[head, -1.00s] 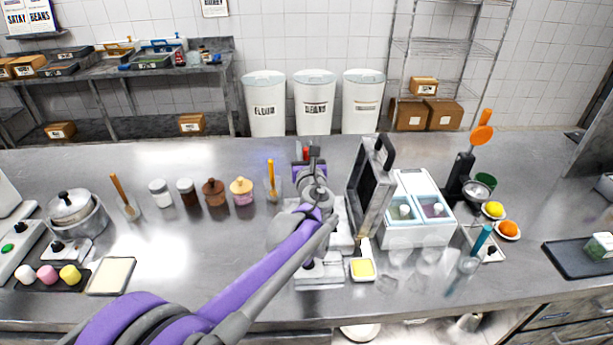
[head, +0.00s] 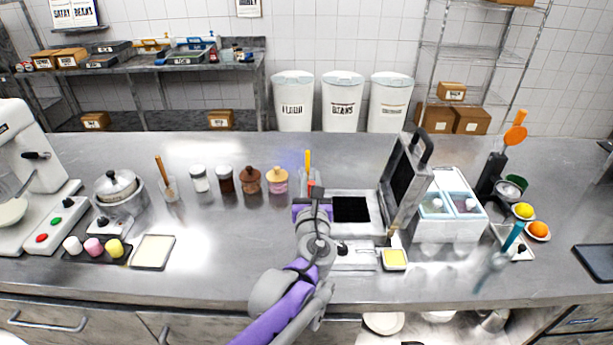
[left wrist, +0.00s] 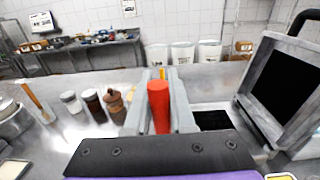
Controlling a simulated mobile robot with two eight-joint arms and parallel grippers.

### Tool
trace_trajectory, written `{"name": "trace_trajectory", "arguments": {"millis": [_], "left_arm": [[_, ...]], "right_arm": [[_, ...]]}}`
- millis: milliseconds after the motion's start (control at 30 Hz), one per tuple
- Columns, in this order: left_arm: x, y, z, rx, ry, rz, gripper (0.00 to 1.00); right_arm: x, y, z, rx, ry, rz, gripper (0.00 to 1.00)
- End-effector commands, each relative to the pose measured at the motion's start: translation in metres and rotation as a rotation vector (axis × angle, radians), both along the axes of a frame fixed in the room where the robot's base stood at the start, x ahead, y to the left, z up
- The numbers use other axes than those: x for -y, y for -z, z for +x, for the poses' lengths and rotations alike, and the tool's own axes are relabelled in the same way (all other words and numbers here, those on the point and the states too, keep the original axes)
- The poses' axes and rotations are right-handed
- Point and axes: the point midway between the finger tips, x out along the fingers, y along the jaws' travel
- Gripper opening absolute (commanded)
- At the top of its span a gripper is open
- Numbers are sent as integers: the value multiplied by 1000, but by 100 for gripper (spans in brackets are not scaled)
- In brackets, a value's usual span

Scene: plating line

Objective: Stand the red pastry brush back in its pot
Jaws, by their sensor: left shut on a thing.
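My left gripper (head: 312,196) is shut on the red pastry brush (left wrist: 158,103), whose red handle stands roughly upright between the fingers in the left wrist view. In the head view only a small red part (head: 312,184) shows above the gripper. A clear pot holding a yellow-handled brush (head: 308,160) stands directly behind the gripper and is mostly hidden by it. The yellow handle also shows just behind the red brush in the left wrist view (left wrist: 162,73). The red brush's lower end is hidden, so I cannot tell its height over the counter. My right gripper is not in view.
Lidded jars (head: 250,180) stand left of the gripper, with a brown-handled brush (head: 161,170) in a pot beyond. An open hinged press (head: 403,185) stands close on the right. A teal-handled brush (head: 513,237) is at the far right.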

Motion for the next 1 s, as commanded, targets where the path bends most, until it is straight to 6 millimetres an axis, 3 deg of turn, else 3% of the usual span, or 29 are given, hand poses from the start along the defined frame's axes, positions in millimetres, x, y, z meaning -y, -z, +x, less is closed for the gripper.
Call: {"name": "trace_trajectory", "arguments": {"millis": [200, 1000], "left_arm": [[0, 27, -1, -3, -1, 1, 0], [-1, 101, 0, -2, -1, 1, 0]], "right_arm": [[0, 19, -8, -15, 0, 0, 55], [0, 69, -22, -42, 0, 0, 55]]}}
